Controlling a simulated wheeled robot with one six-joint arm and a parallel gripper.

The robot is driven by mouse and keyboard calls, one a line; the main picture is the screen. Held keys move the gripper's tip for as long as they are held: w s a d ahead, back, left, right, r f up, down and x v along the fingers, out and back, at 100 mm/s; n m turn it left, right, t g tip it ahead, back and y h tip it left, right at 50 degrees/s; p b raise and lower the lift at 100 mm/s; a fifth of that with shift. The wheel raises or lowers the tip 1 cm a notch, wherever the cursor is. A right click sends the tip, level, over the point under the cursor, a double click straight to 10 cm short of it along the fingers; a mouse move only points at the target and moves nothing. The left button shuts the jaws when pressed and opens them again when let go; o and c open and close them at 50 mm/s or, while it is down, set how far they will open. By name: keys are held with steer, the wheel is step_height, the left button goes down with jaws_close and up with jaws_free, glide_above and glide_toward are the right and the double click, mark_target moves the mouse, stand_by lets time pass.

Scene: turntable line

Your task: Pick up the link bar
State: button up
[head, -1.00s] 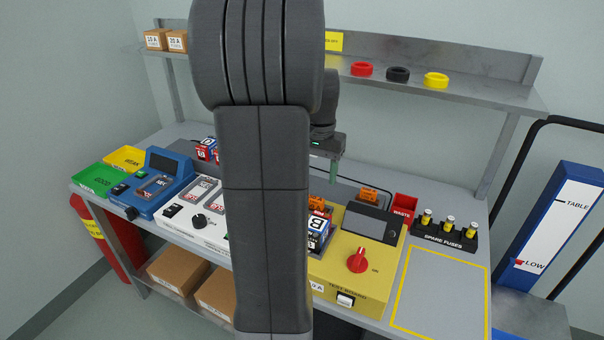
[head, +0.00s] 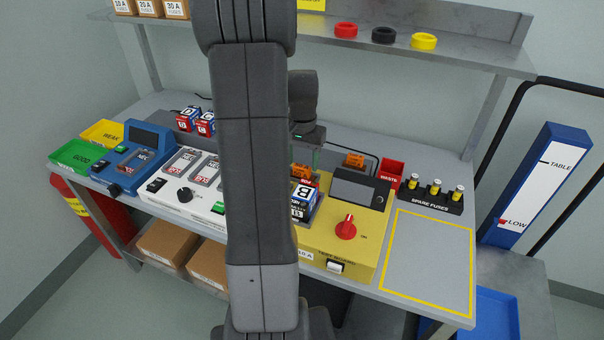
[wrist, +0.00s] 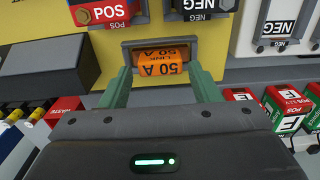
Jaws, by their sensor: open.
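The link bar (wrist: 158,62) is an orange piece marked 50 A. In the wrist view it sits in a grey frame at the edge of the yellow test board, its lettering upside down. In the head view an orange piece (head: 301,171), which looks like the same bar, shows under my gripper, partly hidden by my arm. My gripper (wrist: 159,88) is open and empty. Its two green fingers lie on either side of the bar's near end in the wrist view. I cannot tell whether they touch it.
The yellow test board (head: 355,250) has a red knob (head: 346,228) and a block marked B (head: 304,195). Another orange piece (head: 354,160) lies behind its display. The red waste bin (head: 391,175) and spare fuses (head: 436,198) stand to the right. The yellow-outlined area (head: 430,255) is clear.

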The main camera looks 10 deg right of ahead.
mark_target(302, 166)
steer(key=shift+f, duration=1.55)
steer(key=c, duration=0.9)
steer(key=shift+r, duration=0.1)
steer(key=shift+c, duration=0.2)
